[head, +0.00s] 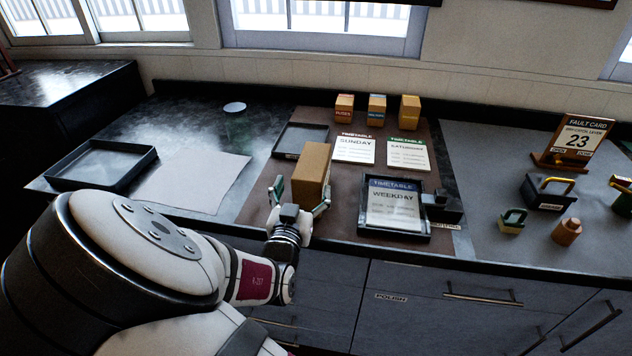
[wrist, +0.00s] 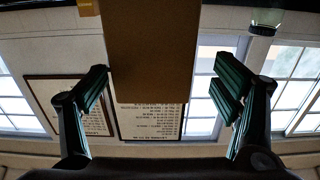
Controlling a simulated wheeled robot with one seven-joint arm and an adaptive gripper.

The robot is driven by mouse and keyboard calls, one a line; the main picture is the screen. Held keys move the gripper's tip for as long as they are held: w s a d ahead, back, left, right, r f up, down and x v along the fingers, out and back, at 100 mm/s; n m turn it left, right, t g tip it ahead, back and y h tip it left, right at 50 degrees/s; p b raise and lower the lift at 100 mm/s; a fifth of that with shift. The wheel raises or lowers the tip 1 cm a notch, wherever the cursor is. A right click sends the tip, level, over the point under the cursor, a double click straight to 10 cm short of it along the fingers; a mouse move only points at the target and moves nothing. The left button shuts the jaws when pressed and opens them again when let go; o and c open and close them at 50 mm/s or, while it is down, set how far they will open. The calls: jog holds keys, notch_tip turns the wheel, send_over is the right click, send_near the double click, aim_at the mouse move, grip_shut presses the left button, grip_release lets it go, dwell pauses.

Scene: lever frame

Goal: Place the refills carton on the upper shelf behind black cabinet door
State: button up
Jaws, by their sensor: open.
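A plain tan-brown carton (head: 311,172) stands near the front edge of the counter; no refills label is readable on it. My gripper (head: 300,190) is low at the counter's front, with its fingers spread to either side of this carton. In the wrist view the carton (wrist: 150,50) fills the upper middle between the open fingers (wrist: 162,88), with a clear gap on each side. I cannot identify an upper shelf or the black cabinet door in these views.
A weekday timetable tray (head: 393,237) lies to the right of the carton, an empty dark tray (head: 300,140) behind it. Small labelled boxes (head: 377,108) stand at the back. Another black tray (head: 100,165) is at left. Grey drawers (head: 455,290) are below the counter.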

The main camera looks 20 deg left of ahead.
jog(key=shift+w+a, duration=0.1)
jog(key=shift+w, duration=0.5)
jog(key=b+x, duration=0.3)
jog(key=x, duration=0.1)
jog(key=shift+w+d+f+b, duration=0.15)
jog(key=shift+d+f+b, duration=0.15)
jog(key=shift+b, duration=0.05)
jog(key=shift+w+a+r, duration=0.1)
jog(key=shift+w, duration=0.3)
jog(key=shift+r, duration=0.1)
jog(key=c, duration=1.4)
